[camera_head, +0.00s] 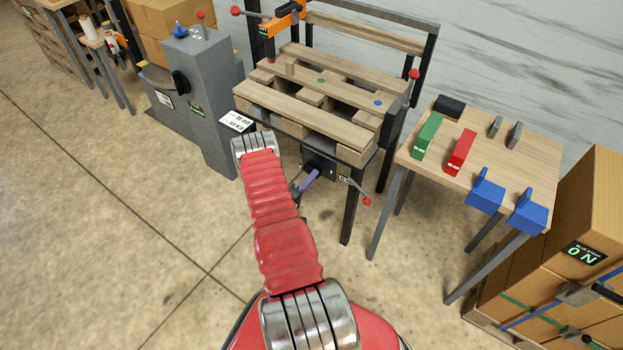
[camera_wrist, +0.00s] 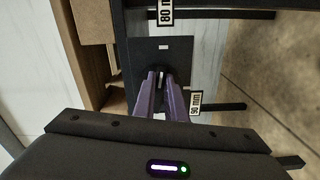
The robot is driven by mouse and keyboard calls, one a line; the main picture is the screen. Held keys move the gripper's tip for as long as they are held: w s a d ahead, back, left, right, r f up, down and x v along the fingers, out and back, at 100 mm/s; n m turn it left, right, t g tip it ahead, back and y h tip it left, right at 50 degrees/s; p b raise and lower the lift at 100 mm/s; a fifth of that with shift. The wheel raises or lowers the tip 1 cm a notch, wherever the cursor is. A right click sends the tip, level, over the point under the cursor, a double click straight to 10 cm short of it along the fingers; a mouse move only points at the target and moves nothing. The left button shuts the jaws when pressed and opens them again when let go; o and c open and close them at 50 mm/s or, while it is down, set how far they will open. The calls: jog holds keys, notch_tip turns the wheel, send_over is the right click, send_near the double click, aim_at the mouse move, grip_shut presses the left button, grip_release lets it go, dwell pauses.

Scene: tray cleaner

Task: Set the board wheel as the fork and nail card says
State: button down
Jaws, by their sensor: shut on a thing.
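My gripper (camera_head: 309,180) has purple fingers and reaches under the front of the pallet stand. In the wrist view its fingers (camera_wrist: 161,92) are closed on a small part on a black plate (camera_wrist: 172,48). The fingers hide most of that part, so I cannot tell its shape or setting. The plate's black housing (camera_head: 318,160) shows in the head view. A white card (camera_head: 237,121) with dark print lies at the stand's front left corner; its text is too small to read. A dark round knob (camera_head: 181,83) is on the grey cabinet (camera_head: 212,110) at left.
A wooden pallet (camera_head: 305,112) lies on the black stand. A red-tipped lever (camera_head: 367,201) sticks out front right. Boxes (camera_head: 575,225) stand at right. Labels in the wrist view read 80 mm (camera_wrist: 165,11) and apparently 90 mm (camera_wrist: 195,103).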

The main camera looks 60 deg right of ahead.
jog(key=shift+s+f, duration=0.2)
jog(key=c, duration=2.2)
grip_release()
jog(key=o, duration=0.4)
jog(key=shift+w+r, duration=0.1)
jog(key=shift+a, duration=0.1)
jog(key=w+a, duration=0.2)
jog(key=a, duration=1.1)
jog(key=shift+a, duration=0.25)
jog(key=shift+w, duration=0.1)
